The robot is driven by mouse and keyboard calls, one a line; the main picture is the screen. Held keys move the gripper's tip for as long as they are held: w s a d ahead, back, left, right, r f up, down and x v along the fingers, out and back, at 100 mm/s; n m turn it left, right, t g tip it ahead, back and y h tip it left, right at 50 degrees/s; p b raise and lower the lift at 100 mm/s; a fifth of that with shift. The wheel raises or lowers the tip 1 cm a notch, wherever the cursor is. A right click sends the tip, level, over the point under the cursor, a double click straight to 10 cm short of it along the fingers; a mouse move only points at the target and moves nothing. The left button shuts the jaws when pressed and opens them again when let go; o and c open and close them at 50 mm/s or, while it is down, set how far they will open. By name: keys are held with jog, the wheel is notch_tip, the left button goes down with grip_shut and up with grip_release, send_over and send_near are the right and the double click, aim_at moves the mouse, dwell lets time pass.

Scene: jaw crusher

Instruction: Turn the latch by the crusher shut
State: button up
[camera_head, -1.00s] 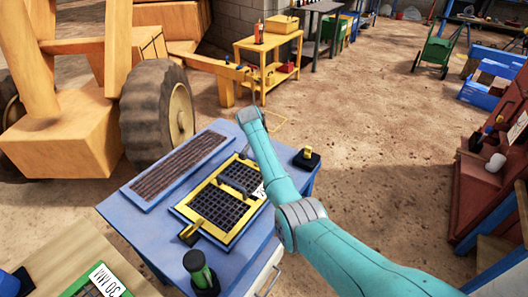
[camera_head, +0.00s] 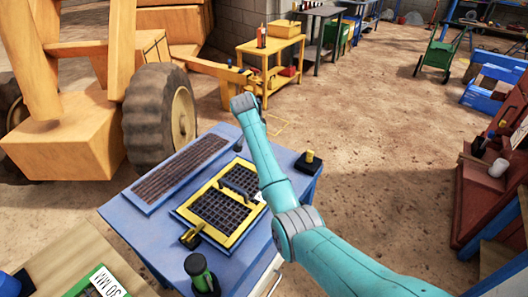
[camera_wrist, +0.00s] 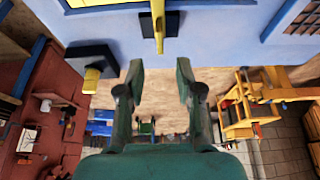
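A slim yellow bar (camera_wrist: 158,28) on a dark plate (camera_wrist: 122,22) shows at the top of the wrist view, against the blue bench; it looks like the latch. Its free end points down the picture toward my gripper. My gripper (camera_wrist: 162,68) is open, with green fingers apart and nothing between them. Another yellow lever (camera_head: 192,236) sits at the near corner of the yellow-framed grid (camera_head: 236,232).
A black block with a yellow knob (camera_head: 308,161) stands on the blue bench (camera_head: 140,222) right of my arm; it also shows in the wrist view (camera_wrist: 92,75). A yellow workbench (camera_head: 262,47) stands behind.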

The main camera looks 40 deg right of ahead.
jog(key=shift+v, duration=1.9)
